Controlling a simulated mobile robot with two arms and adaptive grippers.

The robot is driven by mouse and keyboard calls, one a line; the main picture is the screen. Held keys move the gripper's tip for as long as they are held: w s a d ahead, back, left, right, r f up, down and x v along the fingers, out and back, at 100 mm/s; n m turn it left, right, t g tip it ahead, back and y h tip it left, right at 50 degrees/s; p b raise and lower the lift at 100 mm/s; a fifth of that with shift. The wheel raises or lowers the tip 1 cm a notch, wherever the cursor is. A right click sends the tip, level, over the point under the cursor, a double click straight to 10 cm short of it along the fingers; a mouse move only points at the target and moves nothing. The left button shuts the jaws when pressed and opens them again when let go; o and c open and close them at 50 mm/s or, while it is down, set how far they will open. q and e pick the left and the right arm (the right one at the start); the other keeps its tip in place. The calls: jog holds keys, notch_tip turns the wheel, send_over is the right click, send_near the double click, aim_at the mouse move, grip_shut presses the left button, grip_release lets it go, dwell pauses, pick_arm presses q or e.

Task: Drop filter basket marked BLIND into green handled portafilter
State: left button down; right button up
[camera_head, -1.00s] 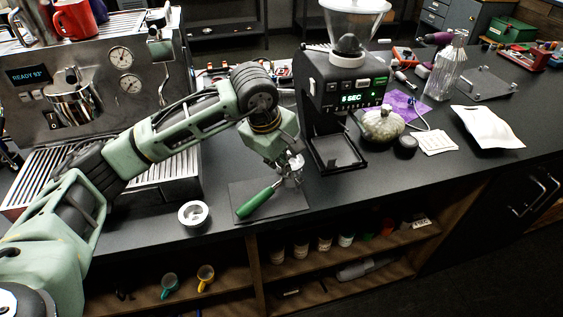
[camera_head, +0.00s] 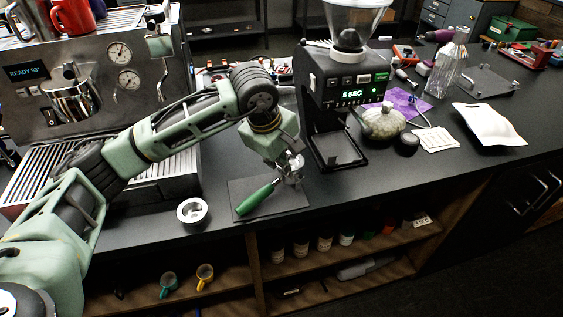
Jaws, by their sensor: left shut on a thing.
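The green handled portafilter (camera_head: 257,197) lies on a dark mat (camera_head: 236,187) near the counter's front edge. Its handle points to the lower left and its head is mostly hidden under my left gripper. My left gripper (camera_head: 292,172) points down at the head end and is shut on a small silvery thing, which looks like a filter basket. No BLIND marking is readable, and I cannot tell whether the basket touches the portafilter. My right gripper is not in view.
A white round cup or ring (camera_head: 192,211) stands left of the mat. The espresso machine (camera_head: 90,85) is at the left, the grinder (camera_head: 343,100) just behind and right of the gripper.

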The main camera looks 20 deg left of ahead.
pick_arm(q)
jog(key=shift+f+b, duration=0.4)
jog(key=c, duration=1.5)
grip_release()
jog(key=shift+o, duration=0.2)
jog(key=shift+r, duration=0.1)
jog(key=shift+r+p, duration=1.55)
jog(key=shift+r, duration=1.85)
